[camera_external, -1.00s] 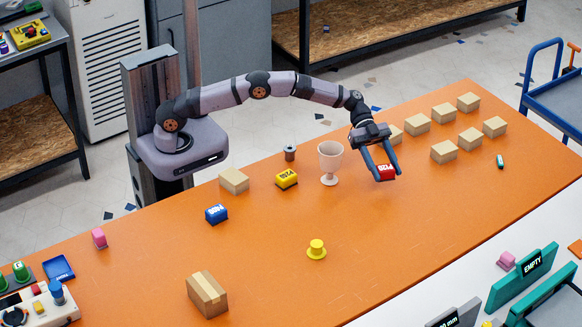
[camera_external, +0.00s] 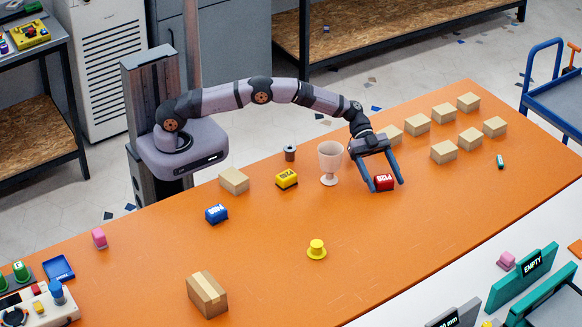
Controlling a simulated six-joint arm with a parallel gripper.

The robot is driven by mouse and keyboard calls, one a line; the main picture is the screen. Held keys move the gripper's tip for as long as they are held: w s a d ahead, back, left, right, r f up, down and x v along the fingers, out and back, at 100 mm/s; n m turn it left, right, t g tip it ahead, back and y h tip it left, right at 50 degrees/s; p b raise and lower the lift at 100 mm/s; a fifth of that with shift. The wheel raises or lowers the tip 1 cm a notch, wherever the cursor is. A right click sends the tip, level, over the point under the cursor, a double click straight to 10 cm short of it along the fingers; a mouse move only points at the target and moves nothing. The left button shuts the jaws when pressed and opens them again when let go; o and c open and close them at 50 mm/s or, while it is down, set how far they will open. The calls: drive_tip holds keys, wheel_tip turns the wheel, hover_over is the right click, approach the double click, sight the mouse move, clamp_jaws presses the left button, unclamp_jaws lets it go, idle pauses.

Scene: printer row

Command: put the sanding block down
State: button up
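The red sanding block (camera_external: 384,182) with white lettering rests on the orange table, to the right of the pale goblet. My gripper (camera_external: 387,184) points down around it. Its two fingers stand on the left and right of the block, spread a little wider than the block, so it looks open. The left finger is very close to the block; I cannot tell whether it touches. A yellow block (camera_external: 286,179) and a blue block (camera_external: 216,214) of similar shape lie farther left on the table.
The goblet (camera_external: 330,158) stands close to the left of my gripper. Several cardboard boxes (camera_external: 443,151) stand to the right. A yellow hat-shaped piece (camera_external: 316,249) and a taped box (camera_external: 207,294) lie nearer the front. The orange table (camera_external: 420,225) is clear in front of the red block.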

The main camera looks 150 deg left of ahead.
drive_tip(key=shift+r, duration=0.15)
drive_tip(key=shift+s+r, duration=0.15)
drive_tip(key=v, duration=1.1)
drive_tip(key=shift+s+r+b, duration=0.1)
drive_tip(key=shift+s+b, duration=0.2)
drive_tip(key=shift+s, duration=0.05)
